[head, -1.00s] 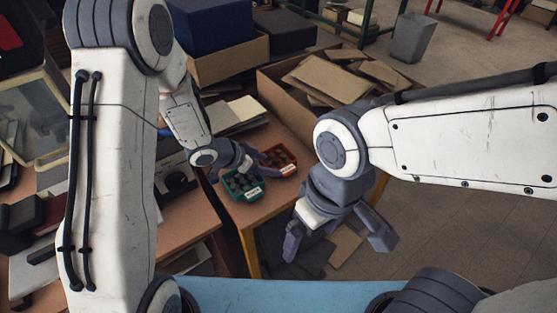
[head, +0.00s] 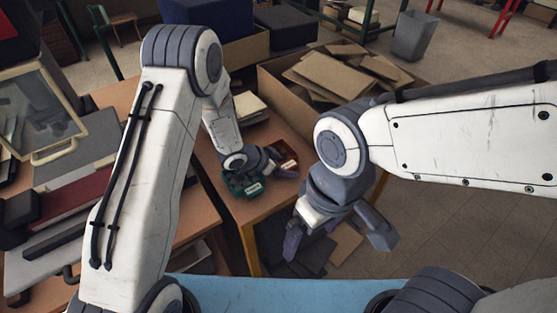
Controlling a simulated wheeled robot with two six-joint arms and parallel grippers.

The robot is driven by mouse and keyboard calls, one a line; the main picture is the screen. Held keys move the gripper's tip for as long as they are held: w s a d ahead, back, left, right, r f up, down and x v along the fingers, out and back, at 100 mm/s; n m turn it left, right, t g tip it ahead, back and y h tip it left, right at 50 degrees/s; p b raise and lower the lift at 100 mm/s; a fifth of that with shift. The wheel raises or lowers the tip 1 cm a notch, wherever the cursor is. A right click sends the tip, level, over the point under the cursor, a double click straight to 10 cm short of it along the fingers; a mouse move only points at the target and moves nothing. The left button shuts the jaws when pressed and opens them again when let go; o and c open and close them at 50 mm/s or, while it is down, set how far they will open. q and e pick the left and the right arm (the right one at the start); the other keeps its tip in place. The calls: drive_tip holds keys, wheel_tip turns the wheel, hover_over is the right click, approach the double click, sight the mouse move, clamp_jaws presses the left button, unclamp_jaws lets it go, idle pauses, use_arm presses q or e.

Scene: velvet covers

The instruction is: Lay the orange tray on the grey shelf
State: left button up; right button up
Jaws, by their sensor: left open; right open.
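The orange tray (head: 289,152), a small reddish-orange bin with dark contents, sits on the wooden table beside a green bin (head: 240,190) with a white label. My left gripper (head: 280,162) is open over the two bins, with its fingers reaching to the orange tray and hiding part of it. I cannot tell whether they touch it. My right gripper (head: 337,238) is open and empty, in front of and below the table edge. I cannot make out the grey shelf for certain.
A large cardboard box (head: 285,92) with cardboard pieces stands behind the bins. Papers (head: 248,108) lie near it. Grey slabs, a dark red flat item (head: 75,198) and a framed panel (head: 38,110) crowd the left. Open floor lies at the right.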

use_arm(q)
clamp_jaws()
drive_tip(key=shift+r, duration=0.1)
